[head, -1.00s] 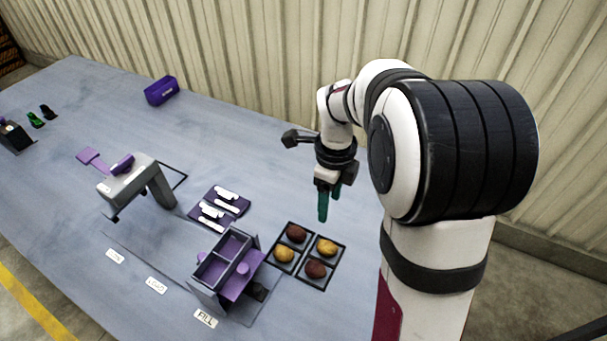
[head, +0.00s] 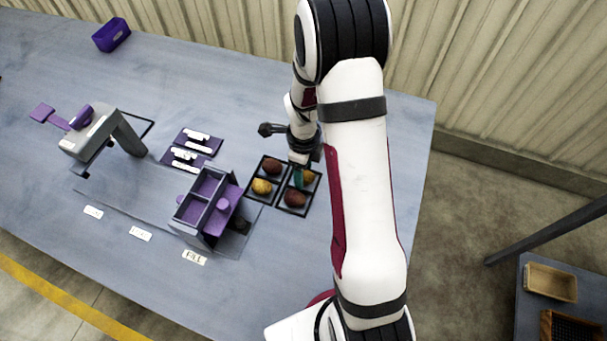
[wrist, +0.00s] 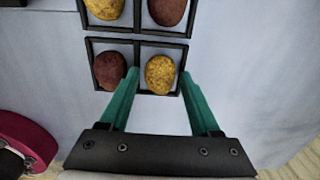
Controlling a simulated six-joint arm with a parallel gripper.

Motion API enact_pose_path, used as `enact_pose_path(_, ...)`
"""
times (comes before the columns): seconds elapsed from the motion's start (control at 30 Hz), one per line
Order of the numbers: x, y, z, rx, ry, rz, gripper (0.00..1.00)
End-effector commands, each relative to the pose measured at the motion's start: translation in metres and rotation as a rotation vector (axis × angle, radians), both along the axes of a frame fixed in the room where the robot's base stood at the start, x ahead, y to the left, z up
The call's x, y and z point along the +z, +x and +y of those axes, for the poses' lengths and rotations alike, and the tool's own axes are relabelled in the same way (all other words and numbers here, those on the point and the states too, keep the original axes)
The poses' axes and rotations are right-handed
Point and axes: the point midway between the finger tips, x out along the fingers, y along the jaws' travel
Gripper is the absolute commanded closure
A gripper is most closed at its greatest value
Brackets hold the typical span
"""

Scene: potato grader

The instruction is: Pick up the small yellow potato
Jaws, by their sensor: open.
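A yellow potato (wrist: 160,74) lies in a compartment of the near black tray in the wrist view. It also shows in the head view (head: 308,177), partly hidden by my gripper. My gripper (head: 299,181) is open above that compartment, its green fingers pointing down. In the wrist view the fingertips of my gripper (wrist: 159,76) appear on either side of this potato, with nothing held. How high the tips are above it I cannot tell. A second yellow potato (head: 262,186) lies in the other tray, cut off in the wrist view (wrist: 104,7). Which yellow one is smaller is unclear.
Reddish-brown potatoes (head: 272,167) (head: 294,198) share the black trays (head: 283,188). A purple two-bin box (head: 190,212) stands left of the trays. Purple pads with white pieces (head: 190,150) and a grey arch-shaped machine (head: 98,132) are farther left. Thin tray walls surround each potato.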

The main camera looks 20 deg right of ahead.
Motion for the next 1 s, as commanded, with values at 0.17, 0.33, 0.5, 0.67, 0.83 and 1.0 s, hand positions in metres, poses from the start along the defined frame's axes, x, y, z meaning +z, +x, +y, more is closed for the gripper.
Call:
enact_pose_path(0.17, 0.000, 0.000, 0.000, 0.000, 0.000, 0.000, 0.61)
enact_pose_path(0.33, 0.000, 0.000, 0.000, 0.000, 0.000, 0.000, 0.92)
enact_pose_path(0.5, 0.000, 0.000, 0.000, 0.000, 0.000, 0.000, 1.00)
enact_pose_path(0.67, 0.002, 0.000, 0.000, 0.001, -0.001, -0.001, 1.00)
enact_pose_path(0.83, 0.020, 0.001, 0.000, 0.000, 0.000, -0.003, 1.00)
enact_pose_path(1.0, 0.049, -0.008, -0.009, -0.004, 0.001, -0.002, 1.00)
